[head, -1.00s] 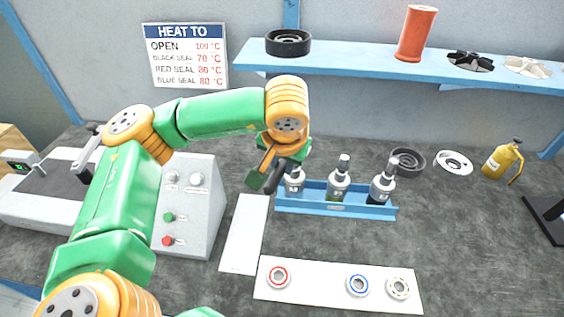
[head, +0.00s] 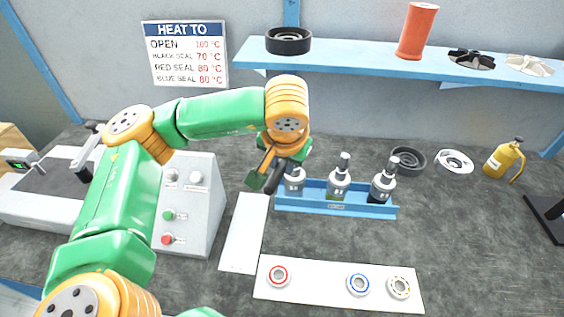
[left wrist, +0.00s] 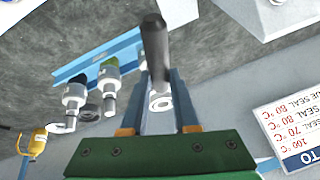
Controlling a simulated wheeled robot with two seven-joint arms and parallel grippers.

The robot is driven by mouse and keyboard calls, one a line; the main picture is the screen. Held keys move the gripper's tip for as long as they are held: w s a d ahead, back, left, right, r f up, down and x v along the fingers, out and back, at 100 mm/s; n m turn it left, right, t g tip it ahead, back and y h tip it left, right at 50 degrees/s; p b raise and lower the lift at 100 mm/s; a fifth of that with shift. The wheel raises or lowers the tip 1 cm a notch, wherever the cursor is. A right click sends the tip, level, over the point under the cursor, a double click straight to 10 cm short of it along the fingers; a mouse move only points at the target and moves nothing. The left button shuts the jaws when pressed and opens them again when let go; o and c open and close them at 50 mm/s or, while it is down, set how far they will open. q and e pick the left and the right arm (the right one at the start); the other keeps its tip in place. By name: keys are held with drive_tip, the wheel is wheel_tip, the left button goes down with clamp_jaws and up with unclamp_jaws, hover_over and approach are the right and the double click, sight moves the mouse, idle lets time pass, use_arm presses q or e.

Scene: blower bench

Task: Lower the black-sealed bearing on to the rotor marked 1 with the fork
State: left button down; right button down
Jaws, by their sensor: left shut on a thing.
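My left gripper (head: 268,172) is over the left end of the blue rotor rack, shut on a dark rod-like handle (left wrist: 155,50), which I take for the fork. Three rotors stand upright in the rack: left (head: 294,183), middle (head: 338,180) and right (head: 383,184). The left one is partly hidden by my gripper. Their marks are too small to read. In the left wrist view a pale ring (left wrist: 160,102) shows between the fingers; I cannot tell if it is a bearing or a rotor part. I cannot make out the black-sealed bearing. My right gripper is not in view.
A white strip (head: 318,288) holds red-sealed, blue-sealed and open bearings. A white pad (head: 244,232) lies left of the rack (head: 352,210). A grey control box (head: 190,205) stands further left. Black and white housings and a yellow oil can (head: 502,159) stand at right.

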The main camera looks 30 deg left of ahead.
use_arm(q)
drive_tip(key=shift+f+b, duration=1)
drive_tip(key=shift+f, duration=0.1)
drive_tip(key=shift+f+b, duration=1.65)
drive_tip(key=shift+f, duration=0.1)
drive_tip(key=shift+f+b, duration=0.55)
idle(0.5)
drive_tip(key=s+d+b, duration=0.1)
drive_tip(key=s, duration=0.5)
drive_tip(key=shift+s, duration=0.2)
idle(0.5)
drive_tip(key=shift+d, duration=0.1)
drive_tip(key=p+v, duration=0.3)
drive_tip(key=a+p+v, duration=0.1)
drive_tip(key=v, duration=0.1)
drive_tip(key=shift+s+r+p, duration=0.15)
drive_tip(key=shift+r+p, duration=0.2)
